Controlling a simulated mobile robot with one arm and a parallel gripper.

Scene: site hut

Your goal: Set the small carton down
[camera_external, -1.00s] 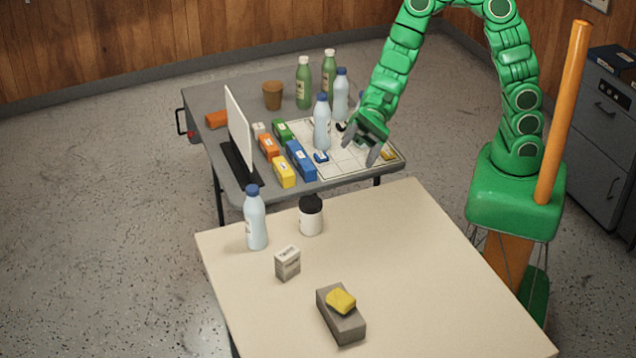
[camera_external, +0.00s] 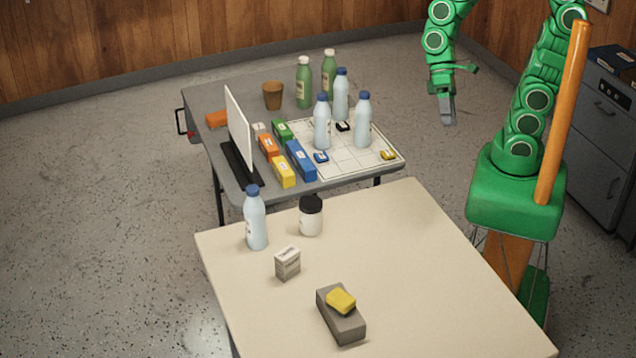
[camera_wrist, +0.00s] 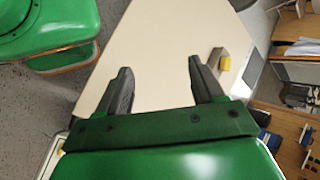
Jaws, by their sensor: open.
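The small carton (camera_external: 287,263), a pale grey box with printed marks, stands upright on the beige table (camera_external: 420,260) in the external view. It is in front of a white jar with a black lid (camera_external: 311,217). My gripper (camera_external: 447,118) is in the air beyond the beige table, right of the grey table, far from the carton. In the wrist view my gripper (camera_wrist: 162,88) has its two fingers wide apart with nothing between them. I cannot make out the carton in the wrist view.
A blue-capped bottle (camera_external: 255,220) and a grey block (camera_external: 342,322) with a yellow sponge (camera_external: 341,300) are also on the beige table, whose right half is clear. The grey table (camera_external: 205,98) holds several bottles, coloured boxes, a brown cup (camera_external: 272,95) and a white upright panel (camera_external: 238,128).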

